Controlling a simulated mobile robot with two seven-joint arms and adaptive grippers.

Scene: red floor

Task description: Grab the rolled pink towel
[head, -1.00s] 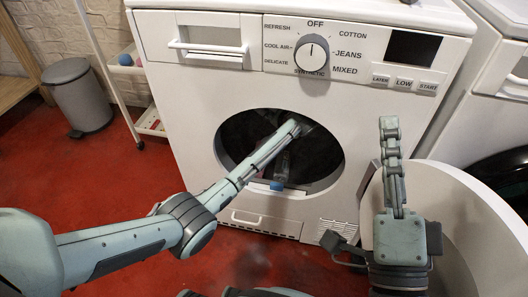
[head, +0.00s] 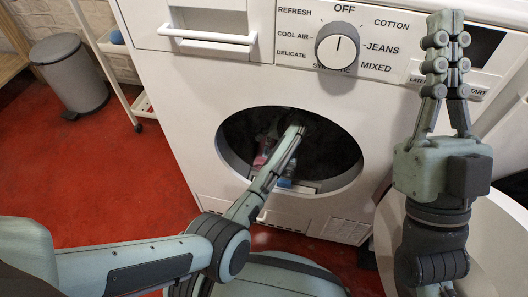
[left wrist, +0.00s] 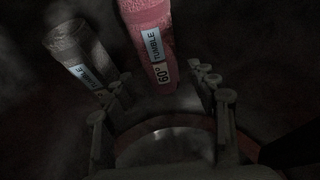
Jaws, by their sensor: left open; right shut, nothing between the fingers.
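The rolled pink towel (left wrist: 147,20) is at the top middle of the left wrist view, with a white and blue label reading TUMBLE and 60°. A pink patch (head: 261,158) shows inside the drum in the head view. A rolled grey towel (left wrist: 82,48) with a TUMBLE label lies left of the pink one. In the head view my left arm reaches into the drum, where its gripper is hard to make out. My right gripper (head: 446,22) is shut and empty, raised at the right.
The round drum opening (head: 228,158) of the white washing machine (head: 190,110) surrounds my left arm. The drum inside is dark. A white round container (head: 495,235) stands at the lower right. A grey bin (head: 70,75) and white rack (head: 112,45) stand left.

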